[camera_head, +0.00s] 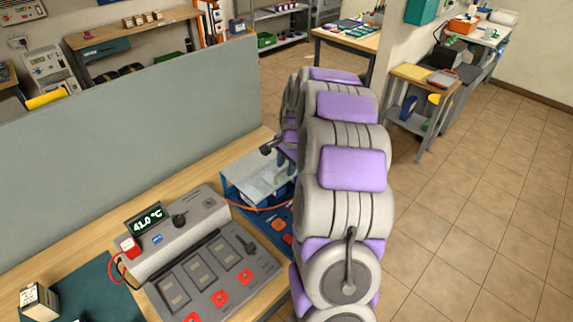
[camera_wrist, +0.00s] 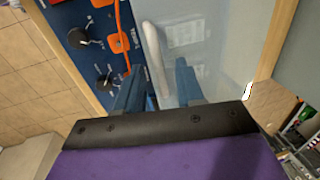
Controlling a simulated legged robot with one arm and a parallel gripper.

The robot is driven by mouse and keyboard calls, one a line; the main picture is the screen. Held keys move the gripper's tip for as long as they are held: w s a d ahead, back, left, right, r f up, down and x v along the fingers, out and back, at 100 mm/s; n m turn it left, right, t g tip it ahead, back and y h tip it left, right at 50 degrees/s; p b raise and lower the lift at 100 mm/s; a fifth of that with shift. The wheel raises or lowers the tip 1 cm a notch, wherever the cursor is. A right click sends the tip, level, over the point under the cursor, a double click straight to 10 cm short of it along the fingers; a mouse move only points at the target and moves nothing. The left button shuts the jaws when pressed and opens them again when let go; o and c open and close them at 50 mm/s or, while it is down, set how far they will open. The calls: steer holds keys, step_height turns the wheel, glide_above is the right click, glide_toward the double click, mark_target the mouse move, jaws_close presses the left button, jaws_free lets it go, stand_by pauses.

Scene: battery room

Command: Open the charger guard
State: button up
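The charger guard (camera_head: 262,176) is a clear, pale cover over a blue charger (camera_head: 238,197) on the bench. In the wrist view the clear guard (camera_wrist: 205,50) fills the upper middle, beside the blue charger panel (camera_wrist: 75,20) with its black knobs and orange parts. A pale rounded bar (camera_wrist: 155,45), perhaps a handle, runs down toward my gripper. My gripper (camera_wrist: 158,92) has its two blue fingers apart, with the lower end of the bar seen between them. Contact cannot be told. In the head view my arm hides part of the charger, and the gripper shows only partly by the guard.
A grey console (camera_head: 180,237) with a 41.0 °C display and red buttons is left of the charger. A grey partition (camera_head: 130,110) rises behind the bench. An orange cable (camera_head: 262,206) crosses the charger's front. Tiled floor (camera_head: 480,200) is clear at right.

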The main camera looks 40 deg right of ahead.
jaws_close()
steer(key=shift+a+r, duration=0.1)
steer(key=shift+r, duration=0.05)
stand_by(0.4)
